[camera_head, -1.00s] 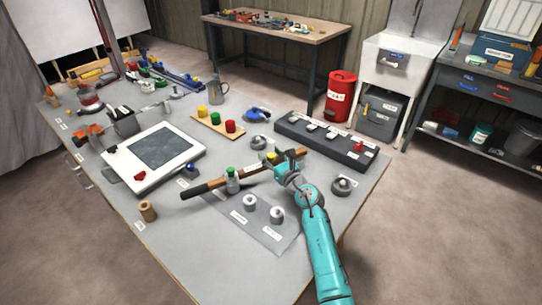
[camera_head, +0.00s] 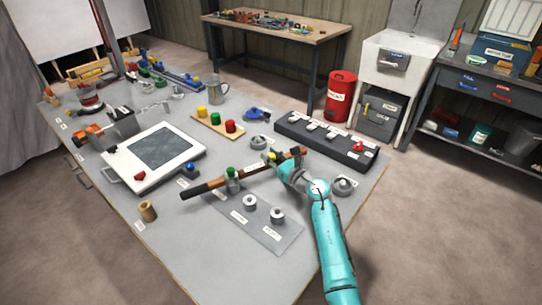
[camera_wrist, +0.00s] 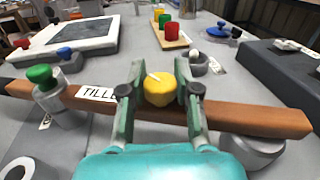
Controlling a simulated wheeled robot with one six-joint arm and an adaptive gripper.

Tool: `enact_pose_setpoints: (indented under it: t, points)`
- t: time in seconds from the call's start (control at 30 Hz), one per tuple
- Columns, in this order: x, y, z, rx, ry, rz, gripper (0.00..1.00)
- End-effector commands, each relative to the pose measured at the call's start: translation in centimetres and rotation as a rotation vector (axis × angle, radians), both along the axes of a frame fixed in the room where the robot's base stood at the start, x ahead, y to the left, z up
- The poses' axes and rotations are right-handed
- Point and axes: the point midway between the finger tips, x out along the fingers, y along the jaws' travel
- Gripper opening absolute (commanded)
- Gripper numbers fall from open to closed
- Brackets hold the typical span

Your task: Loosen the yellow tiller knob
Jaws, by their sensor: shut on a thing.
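The yellow tiller knob (camera_wrist: 160,90) sits on the wooden tiller (camera_wrist: 245,118), between the two fingers of my gripper (camera_wrist: 160,88) in the wrist view. The fingers are closed on its two sides. A short pale mark shows on the knob's top. In the head view the knob (camera_head: 271,156) is small, with my gripper (camera_head: 283,164) at its right. The tiller (camera_head: 216,184) lies across grey supports, with a label partly hidden behind a finger.
A tray with yellow, green and red knobs (camera_head: 219,126) stands behind the tiller. A white framed panel (camera_head: 155,160) lies to the left. A dark switch box (camera_head: 326,140) lies at the right back. Two round pieces stand on a grey mat (camera_head: 258,225) in front.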

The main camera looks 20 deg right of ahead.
Motion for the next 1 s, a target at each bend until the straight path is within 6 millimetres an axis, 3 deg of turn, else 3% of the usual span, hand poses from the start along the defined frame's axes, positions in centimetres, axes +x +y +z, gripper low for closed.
enact_pose_setpoints:
  t: [0.5, 1.0]
  points:
    - [0.11, -0.09, 0.06, 0.0, 0.0, 0.355, 0.0]
    - [0.0, -0.01, -0.08, -0.001, 0.002, 0.456, 0.0]
